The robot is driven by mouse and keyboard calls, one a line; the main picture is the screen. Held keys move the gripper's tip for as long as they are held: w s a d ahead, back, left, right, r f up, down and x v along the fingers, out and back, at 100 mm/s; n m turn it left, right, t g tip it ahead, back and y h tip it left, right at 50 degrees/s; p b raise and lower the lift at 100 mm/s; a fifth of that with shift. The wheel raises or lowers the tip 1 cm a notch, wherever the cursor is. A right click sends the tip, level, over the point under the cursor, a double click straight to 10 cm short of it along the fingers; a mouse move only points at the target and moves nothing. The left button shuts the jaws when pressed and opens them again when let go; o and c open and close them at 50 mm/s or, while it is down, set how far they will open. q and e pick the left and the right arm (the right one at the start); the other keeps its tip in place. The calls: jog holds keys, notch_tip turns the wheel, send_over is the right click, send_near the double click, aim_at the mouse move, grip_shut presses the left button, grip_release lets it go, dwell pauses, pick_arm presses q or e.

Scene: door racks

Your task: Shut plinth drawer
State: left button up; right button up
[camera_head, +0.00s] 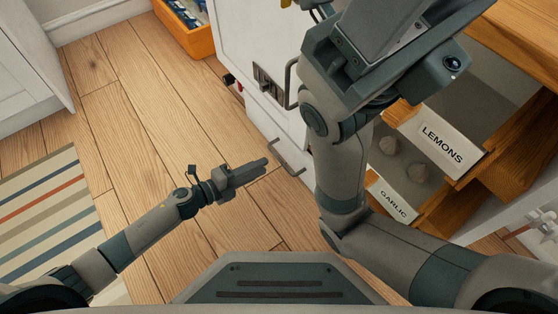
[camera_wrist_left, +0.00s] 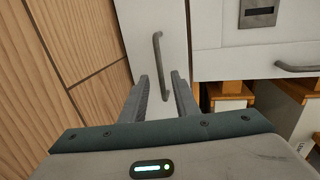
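The plinth drawer is a low white front (camera_wrist_left: 140,30) with a grey bar handle (camera_wrist_left: 160,62), upright in the left wrist view. In the head view its handle (camera_head: 287,160) shows near the floor, below the white cabinet. My left gripper (camera_head: 264,164) is low over the floor, just left of this handle. I cannot tell how far the drawer stands out. My right arm crosses the head view; its fingers are not in view.
Above the plinth is a white drawer front (camera_wrist_left: 230,35) with a label plate and handle (camera_wrist_left: 298,68). Wooden racks labelled LEMONS (camera_head: 443,143) and GARLIC (camera_head: 392,200) stand at right. An orange crate (camera_head: 192,35) is at the back. Wood floor (camera_head: 130,110) lies free at left.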

aim_at(279, 158)
pick_arm(q)
jog(key=b+x, duration=0.2)
jog(key=x, duration=0.6)
jog(key=shift+w+d+b, duration=0.1)
jog(key=shift+b, duration=0.3)
grip_shut()
